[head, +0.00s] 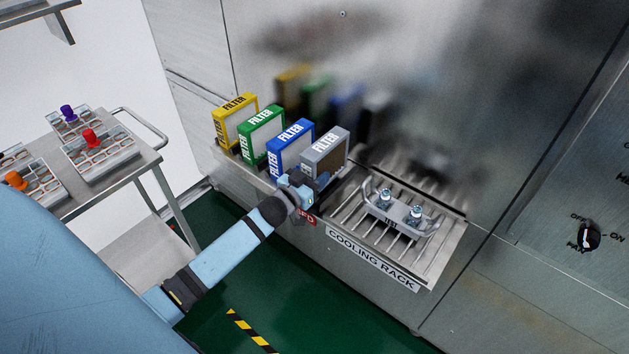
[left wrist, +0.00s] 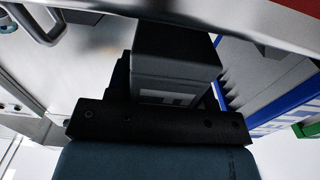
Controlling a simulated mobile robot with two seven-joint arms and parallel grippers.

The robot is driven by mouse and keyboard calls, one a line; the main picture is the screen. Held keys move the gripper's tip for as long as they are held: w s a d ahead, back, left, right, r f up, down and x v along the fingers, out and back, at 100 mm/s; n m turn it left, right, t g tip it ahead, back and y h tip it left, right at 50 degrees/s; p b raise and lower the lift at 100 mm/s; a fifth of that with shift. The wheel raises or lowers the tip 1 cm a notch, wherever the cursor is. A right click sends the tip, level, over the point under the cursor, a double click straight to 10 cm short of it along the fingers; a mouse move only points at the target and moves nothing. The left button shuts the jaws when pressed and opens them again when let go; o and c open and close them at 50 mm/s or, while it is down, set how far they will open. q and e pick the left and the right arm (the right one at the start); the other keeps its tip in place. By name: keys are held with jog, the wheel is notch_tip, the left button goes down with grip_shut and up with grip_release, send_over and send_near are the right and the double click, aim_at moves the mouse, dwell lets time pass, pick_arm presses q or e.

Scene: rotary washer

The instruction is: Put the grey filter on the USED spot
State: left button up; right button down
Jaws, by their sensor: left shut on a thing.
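The grey filter (head: 325,152) is upright at the right end of the row of filters, just right of the blue filter (head: 291,145). My left gripper (head: 310,184) is shut on its lower front part. In the left wrist view the grey filter (left wrist: 175,58) shows as a dark block at the gripper. I cannot tell if its base touches the ledge. A red label (head: 306,219) on the ledge front, partly hidden by my gripper, shows the letters "ED". My right gripper is not in view.
A green filter (head: 261,134) and a yellow filter (head: 235,121) stand further left. Right of the gripper is the cooling rack (head: 436,250), with a metal-handled holder (head: 398,211) on its bars. A trolley (head: 150,158) with vial trays is at left.

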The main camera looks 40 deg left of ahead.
pick_arm(q)
notch_tip(320, 180, down, 2)
jog(key=shift+f, duration=0.15)
jog(key=shift+f, duration=0.2)
jog(key=o, duration=1)
jog(key=shift+o, duration=0.2)
jog(key=shift+r, duration=0.1)
